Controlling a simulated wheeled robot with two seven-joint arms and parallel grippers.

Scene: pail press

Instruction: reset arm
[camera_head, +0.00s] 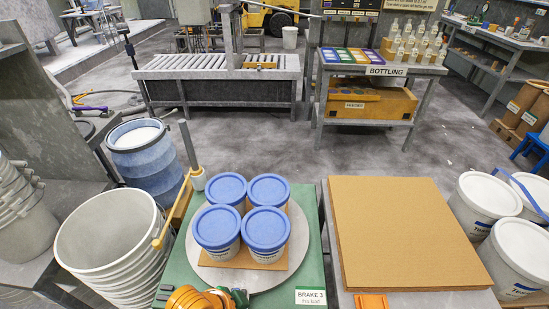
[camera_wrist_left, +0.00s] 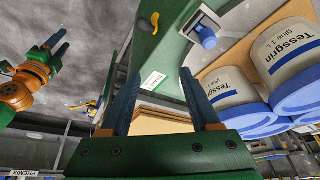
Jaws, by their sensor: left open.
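My left gripper (camera_wrist_left: 160,68) is open in the left wrist view, with two blue-grey fingers apart and nothing between them. Part of my orange and green left arm shows at the bottom of the head view, over the green stand's front edge; its fingers are not clear there. My right gripper (camera_wrist_left: 54,42) is at the left of the wrist view, its two fingers apart and empty. Several blue-lidded pails (camera_head: 243,208) stand grouped on a cardboard sheet on a round grey plate (camera_head: 207,272). Two pails (camera_wrist_left: 285,55) also show in the wrist view, close to my left gripper's right side.
A green stand (camera_head: 178,262) labelled BRAKE 3 carries the plate; a yellow lever (camera_head: 176,208) rises at its left. Stacked white buckets (camera_head: 108,232) and a blue drum (camera_head: 145,160) stand left. A cardboard-topped table (camera_head: 400,230) and lidded white buckets (camera_head: 520,255) are right.

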